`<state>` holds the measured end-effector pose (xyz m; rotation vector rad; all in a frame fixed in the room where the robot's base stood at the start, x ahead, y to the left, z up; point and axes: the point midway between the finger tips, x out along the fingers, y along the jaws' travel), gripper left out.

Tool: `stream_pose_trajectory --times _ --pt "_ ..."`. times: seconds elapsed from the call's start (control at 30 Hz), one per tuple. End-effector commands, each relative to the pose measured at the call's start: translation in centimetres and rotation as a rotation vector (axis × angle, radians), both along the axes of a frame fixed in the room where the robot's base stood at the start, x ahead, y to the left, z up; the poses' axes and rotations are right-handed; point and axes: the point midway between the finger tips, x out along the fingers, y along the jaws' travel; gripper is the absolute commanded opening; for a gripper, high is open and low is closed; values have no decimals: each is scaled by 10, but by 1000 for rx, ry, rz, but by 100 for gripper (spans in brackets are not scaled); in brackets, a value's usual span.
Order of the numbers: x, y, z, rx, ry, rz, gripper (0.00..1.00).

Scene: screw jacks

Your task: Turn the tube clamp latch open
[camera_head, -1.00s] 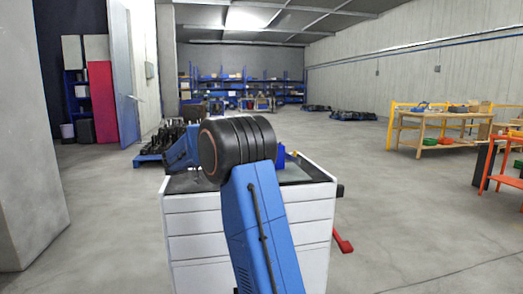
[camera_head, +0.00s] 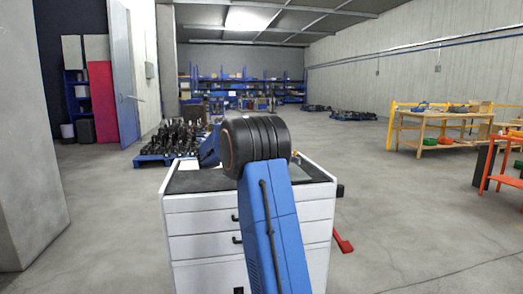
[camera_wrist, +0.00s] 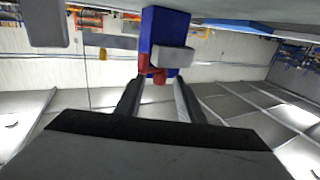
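In the wrist view, which looks upside down, a blue block (camera_wrist: 162,32) with a red part (camera_wrist: 155,70) and a grey block (camera_wrist: 172,57) on it lies straight ahead; it looks like the tube clamp. I cannot tell for sure which piece is the latch. My gripper (camera_wrist: 158,82) has its two dark fingers apart, pointing at the red part, which shows between and just beyond the tips. Contact cannot be made out. In the head view my own arm hides the gripper and the clamp.
A white drawer cabinet (camera_head: 197,222) with a dark top stands under my arm. A pallet of dark parts (camera_head: 172,140) is behind it on the left. A wooden bench (camera_head: 440,125) and an orange-red table (camera_head: 500,165) stand right.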

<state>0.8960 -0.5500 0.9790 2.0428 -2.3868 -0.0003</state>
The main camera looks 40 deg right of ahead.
Motion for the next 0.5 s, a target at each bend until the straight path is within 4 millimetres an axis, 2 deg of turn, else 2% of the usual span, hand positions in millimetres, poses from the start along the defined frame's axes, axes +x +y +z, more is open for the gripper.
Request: stream_pose_trajectory --times 0.17,0.3,0.33,0.5 --pt "0 0 0 0 0 0 35" --pt "0 0 0 0 0 0 4" --pt "0 0 0 0 0 0 0" --pt "0 0 0 0 0 -2 0"
